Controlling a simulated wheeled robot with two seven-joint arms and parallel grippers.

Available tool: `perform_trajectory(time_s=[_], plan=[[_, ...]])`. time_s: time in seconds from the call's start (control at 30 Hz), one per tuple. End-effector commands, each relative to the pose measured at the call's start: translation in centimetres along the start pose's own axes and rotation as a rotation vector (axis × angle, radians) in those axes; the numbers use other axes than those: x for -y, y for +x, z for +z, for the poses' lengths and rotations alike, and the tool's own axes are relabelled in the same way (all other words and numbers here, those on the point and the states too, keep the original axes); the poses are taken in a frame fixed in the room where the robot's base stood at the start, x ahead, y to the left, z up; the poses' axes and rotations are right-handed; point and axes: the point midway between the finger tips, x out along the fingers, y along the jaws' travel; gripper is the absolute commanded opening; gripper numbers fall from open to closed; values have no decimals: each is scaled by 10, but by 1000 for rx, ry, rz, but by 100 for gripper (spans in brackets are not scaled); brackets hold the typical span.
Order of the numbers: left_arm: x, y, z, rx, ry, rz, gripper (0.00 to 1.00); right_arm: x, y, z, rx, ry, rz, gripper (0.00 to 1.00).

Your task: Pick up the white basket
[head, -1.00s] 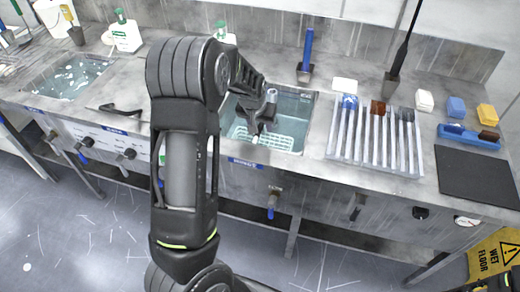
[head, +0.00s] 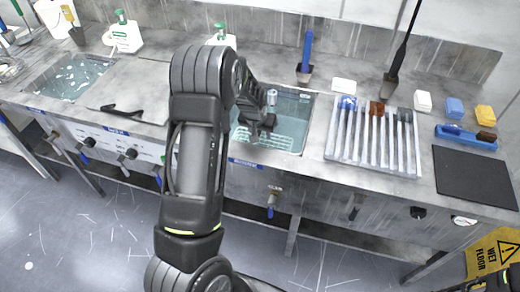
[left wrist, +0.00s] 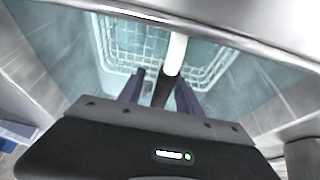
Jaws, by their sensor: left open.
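The white basket (head: 282,138) is a wire grid lying in the water of the right-hand sink. In the left wrist view the basket (left wrist: 120,48) fills the upper middle, with its white upright handle (left wrist: 176,54) at the fingers. My left gripper (head: 258,134) is inside the sink opening. Its two dark fingers (left wrist: 160,92) are apart, with the lower part of the handle showing between or just beyond them. I cannot tell whether they touch it. My arm hides the left part of the basket in the head view. My right gripper is not clearly visible.
The sink walls (left wrist: 245,88) are close around the gripper. A rack of rods (head: 372,140) stands right of the sink, with a dark mat (head: 475,177) beyond. A brush (head: 306,55) stands behind the sink. A wet floor sign (head: 493,254) is at lower right.

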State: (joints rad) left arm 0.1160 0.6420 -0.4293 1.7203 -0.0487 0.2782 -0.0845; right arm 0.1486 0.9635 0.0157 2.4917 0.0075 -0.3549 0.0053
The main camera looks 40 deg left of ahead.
Motion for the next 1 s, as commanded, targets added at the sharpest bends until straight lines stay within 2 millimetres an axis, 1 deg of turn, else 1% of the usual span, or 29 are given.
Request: perform_trajectory(time_s=[0.47,1.0], plan=[[0,0,0,0,0,0,41,0,0,0,0,0,0,36],[0,4,2,1,1,0,41,-2,7,0,0,0,0,36]])
